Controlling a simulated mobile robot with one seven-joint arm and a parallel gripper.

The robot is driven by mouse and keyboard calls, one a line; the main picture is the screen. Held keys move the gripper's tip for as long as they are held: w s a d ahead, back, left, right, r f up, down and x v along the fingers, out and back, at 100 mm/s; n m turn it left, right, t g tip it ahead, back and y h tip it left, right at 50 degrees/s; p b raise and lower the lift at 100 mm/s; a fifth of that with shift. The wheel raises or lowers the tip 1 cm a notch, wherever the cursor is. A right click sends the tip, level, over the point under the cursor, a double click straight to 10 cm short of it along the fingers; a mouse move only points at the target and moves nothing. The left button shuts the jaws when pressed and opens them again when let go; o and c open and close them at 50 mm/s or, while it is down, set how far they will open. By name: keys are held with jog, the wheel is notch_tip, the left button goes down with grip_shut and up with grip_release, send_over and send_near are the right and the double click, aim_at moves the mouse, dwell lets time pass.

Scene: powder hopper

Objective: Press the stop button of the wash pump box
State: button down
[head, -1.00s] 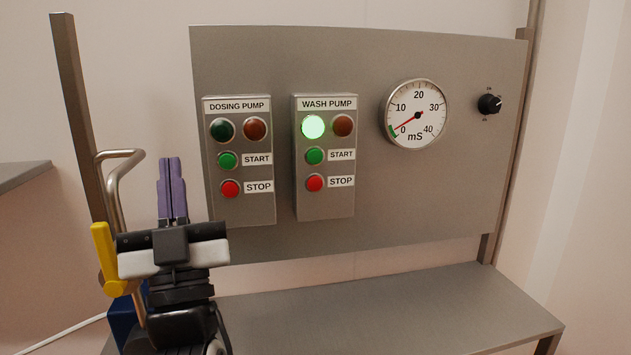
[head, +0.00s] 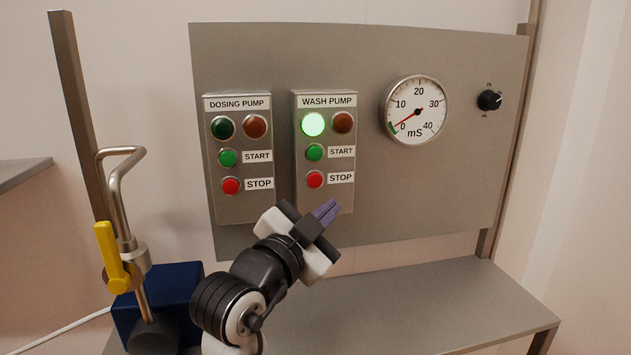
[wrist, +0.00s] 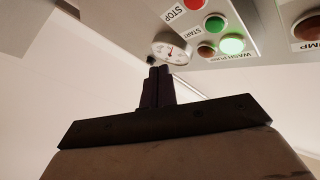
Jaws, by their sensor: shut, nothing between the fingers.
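The wash pump box (head: 325,205) is on the grey panel, with a red stop button (head: 315,180) below a green start button (head: 315,152). Its green lamp (head: 313,124) is lit and the red lamp (head: 343,122) beside it is dark. My gripper (head: 333,206) is shut and empty, its purple fingers together just below and to the right of the stop button in the head view. I cannot tell whether it touches the box. In the wrist view, the stop button (wrist: 194,4) is at the top edge, above the fingertips (wrist: 160,70).
The dosing pump box (head: 238,205) is to the left, with its own stop button (head: 231,186). A gauge (head: 414,110) and a black knob (head: 489,101) are to the right. A bent pipe with a yellow handle (head: 111,256) and a blue block (head: 180,288) stand at the left. The bench (head: 430,300) is clear.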

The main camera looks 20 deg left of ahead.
jog(key=w+a, duration=0.5)
jog(key=w, duration=0.2)
jog(key=shift+w, duration=0.15)
jog(key=shift+w, duration=0.1)
dwell(2.1)
jog(key=shift+w+a, duration=0.2)
jog(key=shift+w, duration=0.05)
jog(key=shift+w+a, duration=0.25)
jog(key=shift+w, duration=0.05)
dwell(0.9)
jog(key=shift+s+d, duration=0.1)
jog(key=shift+s+d+b, duration=0.3)
jog(key=shift+s+d, duration=0.05)
jog(key=shift+s, duration=0.2)
jog(key=shift+s+d+b, duration=0.2)
jog(key=shift+s+d, duration=0.5)
jog(key=shift+s, duration=0.35)
jog(key=shift+s+d+b, duration=0.15)
jog(key=shift+s+d, duration=0.55)
jog(key=shift+s, duration=0.35)
